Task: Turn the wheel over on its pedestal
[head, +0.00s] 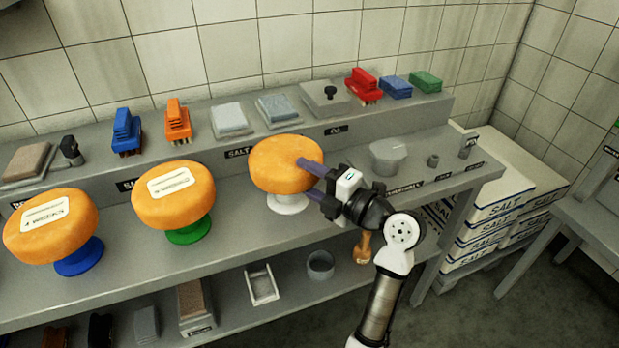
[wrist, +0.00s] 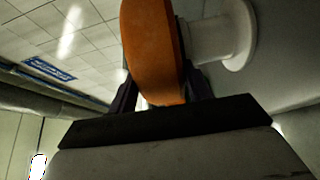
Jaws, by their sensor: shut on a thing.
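An orange cheese wheel (head: 278,160) sits on the white pedestal (head: 289,203) in the head view. No label shows on its upper face. My gripper (head: 306,178) reaches it from the right and is shut on its rim, one finger above and one below. In the wrist view the wheel (wrist: 152,45) stands between the dark fingers, with the white pedestal (wrist: 215,40) close beside its face. Whether the wheel is lifted off the pedestal at all, I cannot tell. Its underside is hidden in the head view.
Two labelled wheels stand left, on a green pedestal (head: 190,232) and a blue pedestal (head: 80,258). A grey pot (head: 388,157) stands right of my gripper. Brushes and pads line the raised back shelf (head: 205,145). Salt sacks (head: 510,205) are stacked at the right.

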